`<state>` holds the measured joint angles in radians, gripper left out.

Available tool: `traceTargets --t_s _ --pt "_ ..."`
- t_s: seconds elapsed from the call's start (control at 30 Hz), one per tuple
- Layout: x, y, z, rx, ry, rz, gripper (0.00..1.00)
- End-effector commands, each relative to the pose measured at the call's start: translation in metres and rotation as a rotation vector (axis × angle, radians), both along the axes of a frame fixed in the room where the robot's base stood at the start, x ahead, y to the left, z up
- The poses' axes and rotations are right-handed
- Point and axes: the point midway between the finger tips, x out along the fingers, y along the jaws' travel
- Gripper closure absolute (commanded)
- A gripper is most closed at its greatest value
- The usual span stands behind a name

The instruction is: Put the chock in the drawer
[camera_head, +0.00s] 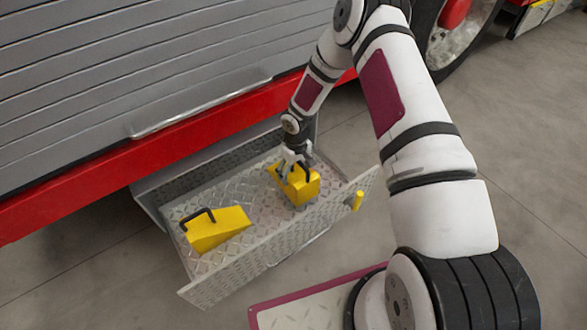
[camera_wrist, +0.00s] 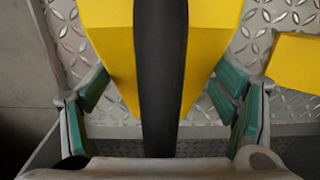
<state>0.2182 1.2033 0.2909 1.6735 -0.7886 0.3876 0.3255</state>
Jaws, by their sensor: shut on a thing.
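A yellow wedge-shaped chock (camera_head: 303,191) with a black handle is in my gripper (camera_head: 293,160), within the right part of the open drawer (camera_head: 235,268). In the wrist view, the fingers with teal pads are on both sides of the chock (camera_wrist: 112,40), and its black handle (camera_wrist: 160,80) runs up the middle. My gripper is shut on this chock. I cannot tell whether its underside touches the drawer floor. A second yellow chock (camera_head: 217,229) with a black handle lies in the left part of the drawer; its edge shows at the right in the wrist view (camera_wrist: 296,62).
A wheel (camera_head: 455,40) stands behind my arm. Floor at lower left is clear.

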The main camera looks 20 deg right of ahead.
Motion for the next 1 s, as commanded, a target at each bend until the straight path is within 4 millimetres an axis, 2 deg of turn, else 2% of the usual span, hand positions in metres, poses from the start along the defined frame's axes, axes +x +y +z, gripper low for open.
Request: traceTargets --t_s 0.17,0.43,0.87,0.9,0.97,1.0 --pt "0.002 0.000 -0.009 0.001 -0.005 0.000 0.81" --pt "0.002 0.000 -0.040 0.002 -0.005 -0.001 0.81" --pt "0.002 0.000 -0.044 0.001 -0.005 -0.001 0.81" --pt "0.001 0.000 -0.045 0.001 -0.002 -0.001 0.16" --pt "0.001 0.000 -0.045 0.001 -0.002 -0.001 0.02" --pt "0.001 0.000 -0.045 0.001 -0.002 -0.001 0.00"
